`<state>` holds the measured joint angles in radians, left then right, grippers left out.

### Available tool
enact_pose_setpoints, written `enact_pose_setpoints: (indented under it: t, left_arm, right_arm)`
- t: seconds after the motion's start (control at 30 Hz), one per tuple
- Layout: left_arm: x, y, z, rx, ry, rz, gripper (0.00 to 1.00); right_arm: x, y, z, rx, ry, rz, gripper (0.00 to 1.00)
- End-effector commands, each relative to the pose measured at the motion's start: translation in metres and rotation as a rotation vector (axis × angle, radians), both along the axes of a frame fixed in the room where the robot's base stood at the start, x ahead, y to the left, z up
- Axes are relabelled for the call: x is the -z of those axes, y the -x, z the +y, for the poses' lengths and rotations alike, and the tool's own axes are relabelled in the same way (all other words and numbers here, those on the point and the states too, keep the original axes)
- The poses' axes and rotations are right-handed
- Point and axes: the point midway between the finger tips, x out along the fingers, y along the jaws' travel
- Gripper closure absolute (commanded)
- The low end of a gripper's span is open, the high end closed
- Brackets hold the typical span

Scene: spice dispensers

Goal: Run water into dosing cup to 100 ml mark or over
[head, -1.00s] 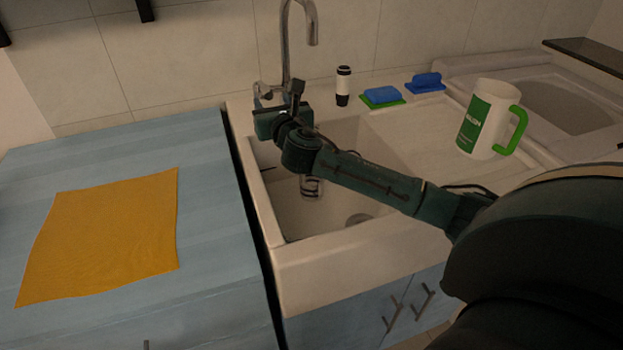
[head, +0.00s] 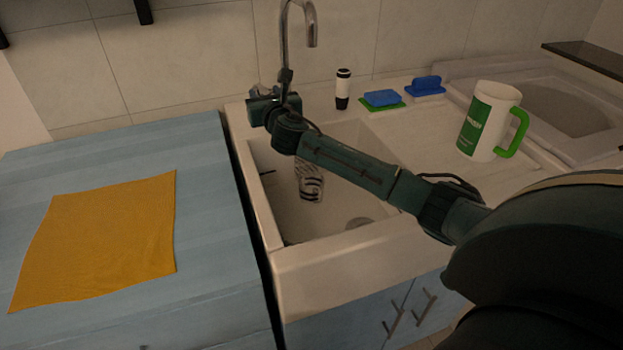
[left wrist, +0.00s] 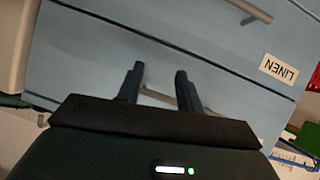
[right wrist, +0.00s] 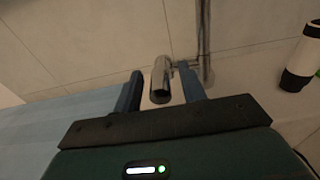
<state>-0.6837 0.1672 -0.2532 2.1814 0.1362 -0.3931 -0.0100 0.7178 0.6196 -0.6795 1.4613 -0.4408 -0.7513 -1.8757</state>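A small pale cup with dark bands (head: 310,180), which looks like the dosing cup, stands in the sink basin (head: 285,220). My forearm partly hides it, and its water level cannot be read. The chrome tap (head: 312,30) rises behind the sink, and no water stream shows. My right gripper (head: 284,85) is at the tap's left side. In the right wrist view my right gripper (right wrist: 161,76) is open, with the tap's metal knob (right wrist: 160,88) between its fingers and gaps on both sides. My left gripper (left wrist: 158,72) is open and empty before blue drawers.
A white and green mug (head: 487,120) stands on the drainboard to the right. An orange cloth (head: 100,240) lies on the blue counter (head: 205,215).

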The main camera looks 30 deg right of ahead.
Motion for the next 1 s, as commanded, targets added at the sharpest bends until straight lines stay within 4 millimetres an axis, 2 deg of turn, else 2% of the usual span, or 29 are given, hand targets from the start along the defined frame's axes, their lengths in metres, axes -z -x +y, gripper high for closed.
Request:
enact_pose_setpoints:
  t: [0.07, 0.3, 0.47, 1.0]
  left_arm:
    - [0.001, 0.000, 0.000, 0.000, 0.000, 0.001, 0.64]
    - [0.002, 0.001, 0.000, 0.000, -0.001, 0.003, 0.64]
    - [0.000, 0.001, 0.000, 0.001, -0.001, 0.004, 0.64]
    - [-0.022, 0.001, -0.001, 0.001, 0.000, 0.003, 0.64]
  right_arm:
    - [0.000, 0.000, 0.000, 0.000, 0.000, 0.000, 0.66]
    - [0.000, 0.000, 0.000, 0.000, 0.000, 0.000, 0.85]
    - [-0.001, 0.000, 0.000, 0.000, 0.000, 0.000, 0.86]
    - [-0.022, -0.004, -0.001, 0.000, 0.000, -0.004, 0.86]
